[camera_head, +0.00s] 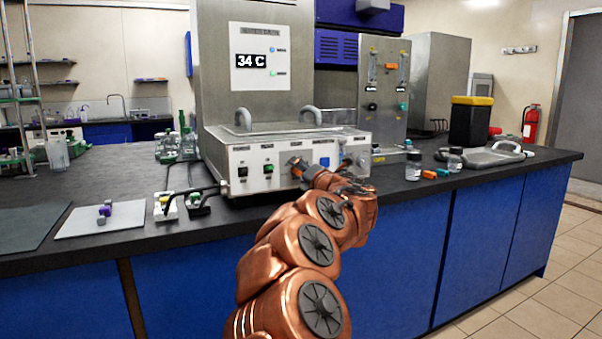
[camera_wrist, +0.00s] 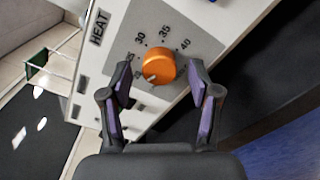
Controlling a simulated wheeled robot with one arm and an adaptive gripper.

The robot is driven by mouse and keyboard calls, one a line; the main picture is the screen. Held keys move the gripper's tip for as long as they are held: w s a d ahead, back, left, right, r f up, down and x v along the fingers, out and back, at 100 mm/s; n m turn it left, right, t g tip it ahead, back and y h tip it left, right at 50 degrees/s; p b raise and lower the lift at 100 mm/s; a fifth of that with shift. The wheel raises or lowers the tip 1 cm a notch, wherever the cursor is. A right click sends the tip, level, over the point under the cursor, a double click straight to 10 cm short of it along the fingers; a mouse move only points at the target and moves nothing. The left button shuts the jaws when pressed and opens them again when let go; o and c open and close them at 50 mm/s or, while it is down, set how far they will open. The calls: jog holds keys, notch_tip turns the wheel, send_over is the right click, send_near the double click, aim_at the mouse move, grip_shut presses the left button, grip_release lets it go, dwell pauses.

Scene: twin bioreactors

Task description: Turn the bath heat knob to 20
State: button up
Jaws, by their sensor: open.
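The bath heat knob (camera_wrist: 159,67) is orange and round, on a grey dial plate (camera_wrist: 200,43) marked HEAT. The marks 30, 35 and 40 are readable; the lower marks at the left are partly covered by my left finger. A pale mark on the knob points to the lower left, but its exact value cannot be read. My gripper (camera_wrist: 161,74) is open, with one finger on each side of the knob and small gaps visible. In the head view, the bath unit (camera_head: 256,158) has a display (camera_head: 251,61) reading 34 C, and my arm reaches its front panel.
Black and green switches (camera_head: 242,171) sit left of the knob on the panel. Small bottles (camera_head: 413,166) and orange and teal pieces stand on the counter at the right. A white board (camera_head: 80,222) with a purple piece lies at the left.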

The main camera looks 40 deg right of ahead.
jog(key=v, duration=1.1)
jog(key=shift+s+a, duration=0.2)
jog(key=shift+s, duration=0.15)
jog(key=shift+r, duration=0.1)
jog(key=s+a+r+m+g+h+p, duration=0.1)
jog(key=s+r+m+g+h+p, duration=0.2)
jog(key=r+m+p, duration=0.4)
jog(key=s+r+m+g+h+p, duration=0.1)
jog(key=r+m+g+h+p, duration=0.1)
jog(key=r+m+h+p, duration=0.35)
jog(key=s+a+f+m+g+y+p, duration=0.2)
jog(key=a+f+m+g+y+p, duration=0.1)
jog(key=a+p, duration=0.3)
jog(key=s+a+f+m+g+y+p, duration=0.2)
jog(key=s+a+m+y+p, duration=0.1)
jog(key=a, duration=0.5)
jog(key=s+a+f+m+g+y+p, duration=0.2)
jog(key=a+f+m+g+y+p, duration=0.1)
jog(key=a+p, duration=0.25)
jog(key=s+a+g+y+p, duration=0.5)
jog(key=s+a+p, duration=0.1)
jog(key=s+a, duration=1)
jog(key=a, duration=0.3)
jog(key=shift+f+n+g, duration=0.3)
jog(key=shift+n+g, duration=0.05)
jog(key=shift+g, duration=0.05)
